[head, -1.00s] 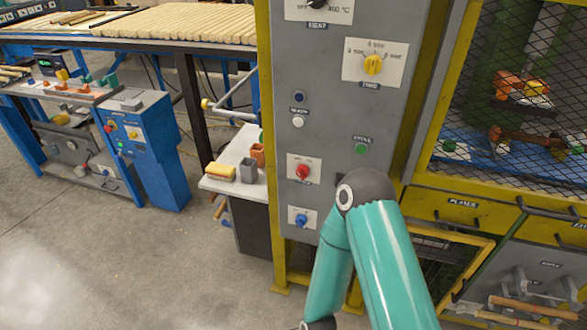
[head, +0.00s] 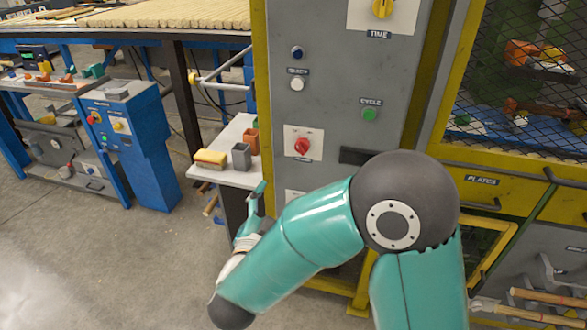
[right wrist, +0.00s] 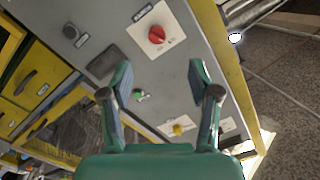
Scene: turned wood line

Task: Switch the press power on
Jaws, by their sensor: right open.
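The grey press panel (head: 335,75) stands in a yellow frame in the head view. A red rotary knob (head: 302,146) sits on a white plate low on it; the plate's print is too small to read. The knob shows in the right wrist view too (right wrist: 157,34). A green CYCLE button (head: 369,114) is above and right of it. My right gripper (head: 254,203) is left of the panel and below the knob in the head view. In the right wrist view its fingers (right wrist: 160,78) are apart and empty, facing the panel. My left gripper is out of view.
A yellow TIME knob (head: 382,8) and a white button (head: 297,84) are higher on the panel. A small shelf (head: 232,132) with a sponge and cups stands left. A mesh guard (head: 510,75) is at right.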

